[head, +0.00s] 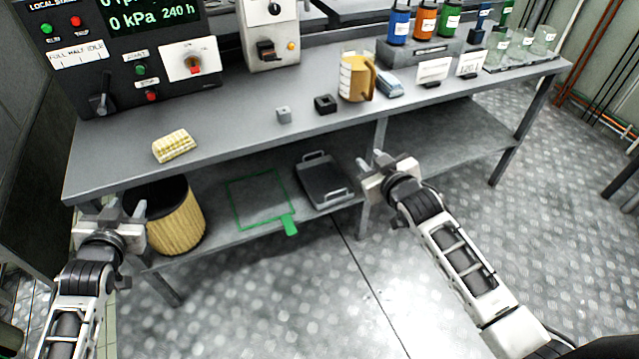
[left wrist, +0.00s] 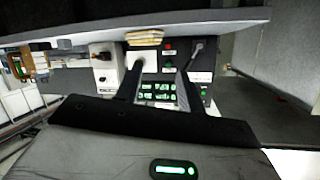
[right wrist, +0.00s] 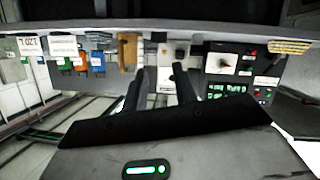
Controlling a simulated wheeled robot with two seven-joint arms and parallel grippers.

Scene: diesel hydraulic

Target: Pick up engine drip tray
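The engine drip tray (head: 325,183) is a dark shallow tray with two light metal handles. In the head view it lies on the lower shelf of the bench, to the right of a green outlined square. My right gripper (head: 379,161) is open and empty to the right of the tray, apart from it, in front of the bench edge. My left gripper (head: 109,213) is open and empty at the left, in front of the ribbed yellow drum. The wrist views show both pairs of fingers spread with nothing between them; I cannot make out the tray there.
The green outline (head: 259,198) with a green tag (head: 289,225) marks bare shelf. A ribbed yellow drum (head: 172,215) stands left of it. The bench top (head: 235,125) overhangs the shelf and carries a folded cloth (head: 174,146) and an amber jug (head: 356,78). The front floor is clear.

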